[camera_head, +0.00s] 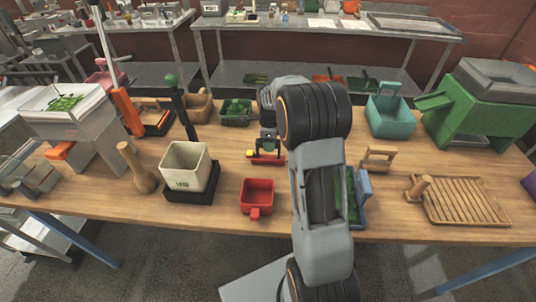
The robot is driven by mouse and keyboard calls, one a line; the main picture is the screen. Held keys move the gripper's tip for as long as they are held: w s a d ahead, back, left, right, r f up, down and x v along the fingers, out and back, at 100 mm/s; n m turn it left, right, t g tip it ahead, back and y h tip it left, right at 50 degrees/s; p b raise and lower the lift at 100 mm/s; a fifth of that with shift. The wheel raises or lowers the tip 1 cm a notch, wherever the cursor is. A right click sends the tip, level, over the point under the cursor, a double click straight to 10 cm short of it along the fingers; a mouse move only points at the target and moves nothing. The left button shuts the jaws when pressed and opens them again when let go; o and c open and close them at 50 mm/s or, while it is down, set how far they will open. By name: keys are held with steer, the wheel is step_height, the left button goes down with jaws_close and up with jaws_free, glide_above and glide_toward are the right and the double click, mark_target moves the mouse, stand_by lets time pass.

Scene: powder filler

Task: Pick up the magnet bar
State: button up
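A small red bar with a yellow end (265,160) lies on the wooden table, near its middle; it looks like the magnet bar. My gripper (268,150) points down right over it. Its two dark fingers look spread apart, with their tips at or just above the bar. I cannot tell whether they touch it. My own wrist and forearm stand to the right and hide part of the table there.
A red scoop tray (257,193) stands in front of the bar. A cream bin (185,167) on a black base is at left. A green tray (236,112) is behind, a wooden handle (377,158) and slatted rack (460,199) at right. Bare table surrounds the bar.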

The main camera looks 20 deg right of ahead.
jaws_close()
steer(key=shift+r, duration=0.2)
